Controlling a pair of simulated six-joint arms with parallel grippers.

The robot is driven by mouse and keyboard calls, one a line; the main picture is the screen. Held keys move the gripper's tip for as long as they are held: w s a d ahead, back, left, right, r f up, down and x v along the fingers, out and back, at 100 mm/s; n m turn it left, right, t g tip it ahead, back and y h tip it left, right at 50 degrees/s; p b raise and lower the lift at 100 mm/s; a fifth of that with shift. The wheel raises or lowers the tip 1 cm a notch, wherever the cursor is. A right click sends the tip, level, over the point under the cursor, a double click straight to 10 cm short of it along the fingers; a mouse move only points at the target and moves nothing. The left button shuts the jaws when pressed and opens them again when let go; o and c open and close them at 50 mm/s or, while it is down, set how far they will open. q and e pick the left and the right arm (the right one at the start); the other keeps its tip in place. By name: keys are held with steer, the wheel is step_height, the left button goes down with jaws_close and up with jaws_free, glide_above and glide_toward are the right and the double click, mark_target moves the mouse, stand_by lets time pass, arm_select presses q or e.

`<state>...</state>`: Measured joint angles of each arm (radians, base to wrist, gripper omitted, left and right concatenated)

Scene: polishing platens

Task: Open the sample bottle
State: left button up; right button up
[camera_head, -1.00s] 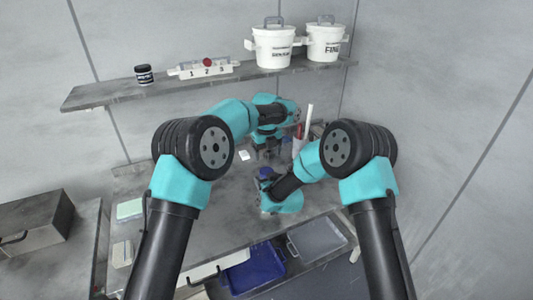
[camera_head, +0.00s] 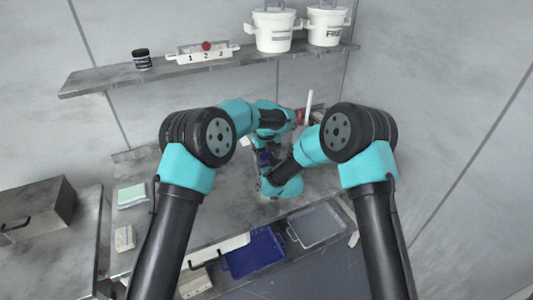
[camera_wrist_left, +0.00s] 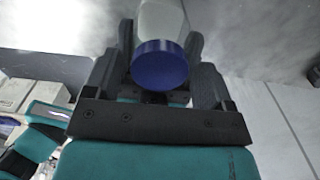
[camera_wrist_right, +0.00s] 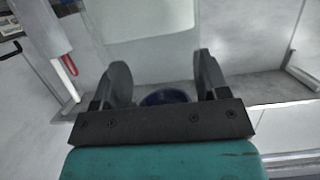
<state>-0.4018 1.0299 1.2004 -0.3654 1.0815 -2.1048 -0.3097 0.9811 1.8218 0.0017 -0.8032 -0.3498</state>
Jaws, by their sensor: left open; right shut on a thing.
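The sample bottle has a pale translucent body (camera_wrist_left: 162,18) and a blue cap (camera_wrist_left: 160,65), both showing in the left wrist view. In the head view the blue cap (camera_head: 264,158) shows between my two grippers. My right gripper (camera_head: 262,174) is shut on the bottle. In the right wrist view a blue part (camera_wrist_right: 166,97) shows between its fingers, low behind the palm. My left gripper (camera_head: 266,146) is open, with its fingers on either side of the bottle in its wrist view. Whether they touch the cap cannot be told. My arms hide most of the bottle in the head view.
A wall shelf (camera_head: 110,80) holds a dark jar (camera_head: 141,60), a numbered rack (camera_head: 190,55) and two white buckets (camera_head: 274,32). Below the bench edge are a blue tray (camera_head: 255,252) and a grey tray (camera_head: 316,226). A grey box (camera_head: 38,210) stands at left.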

arm_select(q)
steer(key=shift+c, duration=0.2)
steer(key=c, duration=0.9)
steer(key=shift+n, duration=1.7)
steer(key=o, duration=1)
steer(key=shift+r, duration=0.15)
steer(key=shift+r, duration=2.2)
